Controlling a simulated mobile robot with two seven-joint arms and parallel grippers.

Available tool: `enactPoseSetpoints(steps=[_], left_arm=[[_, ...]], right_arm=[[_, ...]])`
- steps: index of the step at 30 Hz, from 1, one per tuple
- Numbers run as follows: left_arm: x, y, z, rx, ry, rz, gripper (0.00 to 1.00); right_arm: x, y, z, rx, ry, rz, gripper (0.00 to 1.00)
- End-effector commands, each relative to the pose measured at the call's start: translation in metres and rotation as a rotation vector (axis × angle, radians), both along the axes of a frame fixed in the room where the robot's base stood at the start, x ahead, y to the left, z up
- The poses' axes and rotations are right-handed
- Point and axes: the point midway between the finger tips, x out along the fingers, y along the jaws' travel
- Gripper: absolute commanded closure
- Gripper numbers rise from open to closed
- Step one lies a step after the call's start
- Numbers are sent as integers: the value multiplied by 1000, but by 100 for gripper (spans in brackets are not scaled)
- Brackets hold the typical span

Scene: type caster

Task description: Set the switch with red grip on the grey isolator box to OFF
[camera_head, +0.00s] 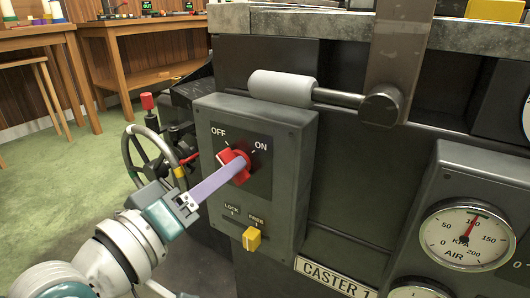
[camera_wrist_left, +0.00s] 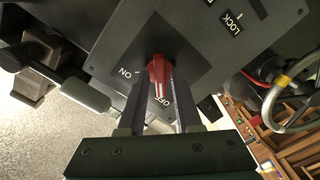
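The grey isolator box (camera_head: 293,165) faces me in the middle of the head view. Its switch with red grip (camera_head: 227,156) sits below the OFF and ON labels. In the head view the red end of the grip points up-left, on the OFF side; the switch's exact setting is hard to tell. My left gripper (camera_head: 240,166) reaches in from the lower left, partly hiding the grip. In the left wrist view the red grip (camera_wrist_left: 160,70) lies between the two fingertips, with no clear gap beside it, and points towards OFF. My right gripper is not in view.
A yellow knob (camera_head: 251,239) with LOCK and FREE labels is low on the box. A grey-handled lever (camera_head: 282,88) runs across just above the box. A handwheel (camera_head: 135,155) stands to the left, and a pressure gauge (camera_head: 466,236) to the right.

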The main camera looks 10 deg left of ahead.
Motion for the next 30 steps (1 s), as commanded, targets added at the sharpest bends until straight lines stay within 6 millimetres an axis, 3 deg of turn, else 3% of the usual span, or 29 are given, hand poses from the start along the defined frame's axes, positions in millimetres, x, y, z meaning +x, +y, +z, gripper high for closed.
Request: enactPoseSetpoints(steps=[3, 13, 24, 30], left_arm=[[0, 0, 0, 1, 0, 0, 54], [-7, 3, 1, 4, 2, 0, 54], [-73, 26, 2, 4, 4, -1, 54], [-92, 33, 1, 1, 1, 0, 54]], right_arm=[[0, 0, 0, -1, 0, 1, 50], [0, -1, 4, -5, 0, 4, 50], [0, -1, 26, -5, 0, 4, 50], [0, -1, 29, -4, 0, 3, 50]])
